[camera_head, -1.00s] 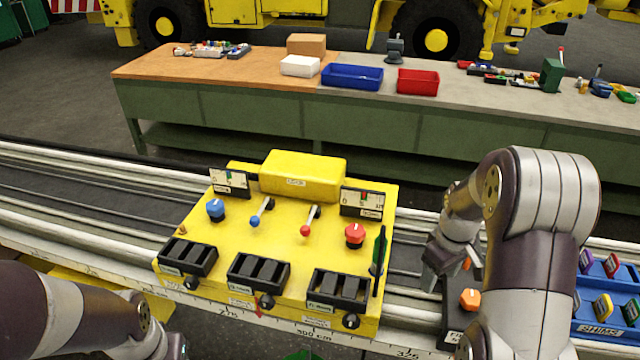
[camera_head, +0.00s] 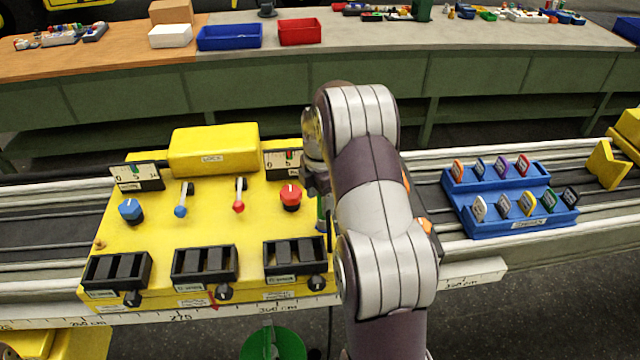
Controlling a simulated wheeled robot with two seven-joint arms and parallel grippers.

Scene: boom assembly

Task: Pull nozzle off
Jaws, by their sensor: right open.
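No part can be clearly made out as the nozzle. My right gripper (camera_head: 320,192) is at the right edge of the yellow control panel (camera_head: 225,235), just right of the red knob (camera_head: 290,196). My right arm covers most of it, and its fingers are small and partly hidden; it is open. A thin upright green and dark piece (camera_head: 325,212) stands below the gripper at the panel edge. Whether they touch cannot be told. Orange parts (camera_head: 425,226) show at the right side of my arm, which hides most of what lies behind it. My left gripper is out of view.
A blue rack (camera_head: 515,225) with several coloured tags stands on the rails to the right. The panel carries levers, a blue knob (camera_head: 130,209) and black switch blocks. A long workbench (camera_head: 350,50) with a blue bin (camera_head: 229,37) and a red bin (camera_head: 299,32) stands behind.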

